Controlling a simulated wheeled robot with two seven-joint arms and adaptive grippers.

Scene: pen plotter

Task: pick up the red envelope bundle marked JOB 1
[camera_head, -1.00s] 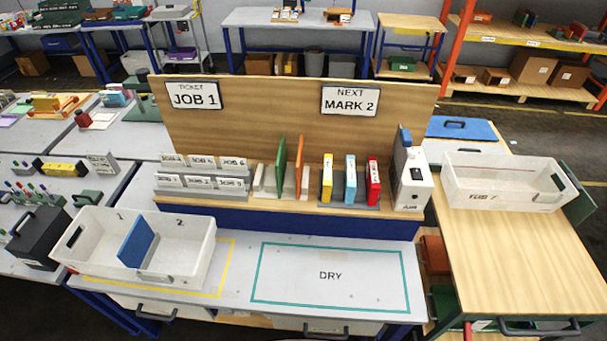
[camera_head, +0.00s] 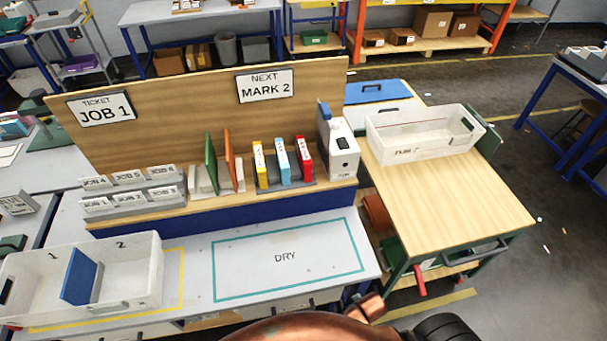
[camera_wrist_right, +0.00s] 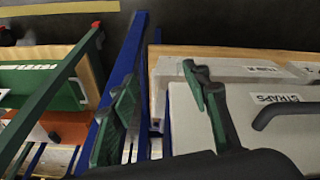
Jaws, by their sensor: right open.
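A slim red bundle (camera_head: 303,158) stands upright at the right end of a row with a yellow one (camera_head: 260,165) and a blue one (camera_head: 282,162), in a grey holder on the wooden shelf. Any JOB 1 marking on it is too small to read. A JOB 1 ticket sign (camera_head: 101,108) is on the backboard. My right gripper (camera_wrist_right: 160,105) is open and empty in the right wrist view, low near a drawer labelled STRAPS (camera_wrist_right: 275,105) and a blue table leg (camera_wrist_right: 122,72). The bundle is not in that view. My left gripper is not in view.
A white two-compartment bin (camera_head: 130,290) with a blue divider stands at the left front. The DRY area (camera_head: 320,270) is clear. A white box (camera_head: 333,150) stands right of the bundles. A white tray (camera_head: 400,148) sits on the wooden side table (camera_head: 440,215), whose front is clear.

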